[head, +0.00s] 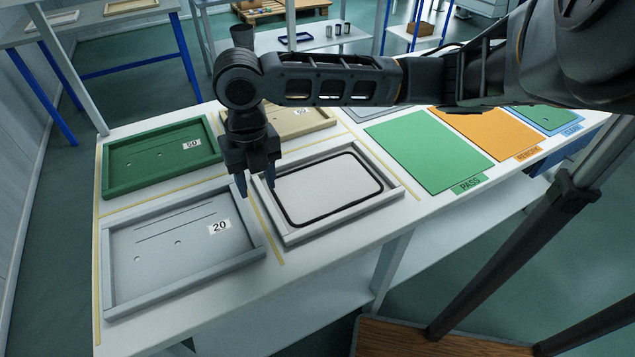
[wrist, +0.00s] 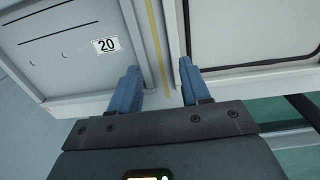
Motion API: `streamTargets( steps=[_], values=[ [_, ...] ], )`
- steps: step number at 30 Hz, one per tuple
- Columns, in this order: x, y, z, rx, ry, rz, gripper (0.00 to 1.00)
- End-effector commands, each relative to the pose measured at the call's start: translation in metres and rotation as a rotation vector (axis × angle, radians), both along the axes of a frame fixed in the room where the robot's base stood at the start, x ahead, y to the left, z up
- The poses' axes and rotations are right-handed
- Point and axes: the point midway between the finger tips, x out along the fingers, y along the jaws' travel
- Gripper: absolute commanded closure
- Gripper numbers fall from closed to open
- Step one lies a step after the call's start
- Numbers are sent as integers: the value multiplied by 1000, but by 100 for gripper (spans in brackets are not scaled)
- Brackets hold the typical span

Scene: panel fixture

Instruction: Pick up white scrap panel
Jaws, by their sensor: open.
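A white panel (head: 325,188) with a black rounded outline lies in a light frame at the middle of the table. It also shows at the right of the wrist view (wrist: 250,30). A pale grey panel (head: 175,250) marked 20 lies in another frame to its left; it shows at the left of the wrist view (wrist: 60,45). No label reads "scrap". My gripper (head: 256,182) has its blue fingers apart, pointing down, with nothing between them. In the wrist view its fingertips (wrist: 160,68) straddle the yellow line and the neighbouring frame edges. Its height above them is hard to tell.
A green framed panel (head: 160,155) and a beige one (head: 300,119) lie behind. Flat green PASS (head: 428,150) and orange (head: 492,132) areas lie to the right. My arm crosses the top. Raised frame rims surround the panels.

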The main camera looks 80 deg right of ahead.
Motion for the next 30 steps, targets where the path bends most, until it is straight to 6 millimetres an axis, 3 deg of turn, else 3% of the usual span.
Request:
streamTargets(
  steps=[3,13,21,30],
  values=[
    [-9,-9,-6,-15,31,5,53],
    [-11,-12,-38,-14,32,4,53],
    [-12,-15,-74,-14,30,4,53],
    [-12,-16,-80,-15,29,5,53]
  ],
)
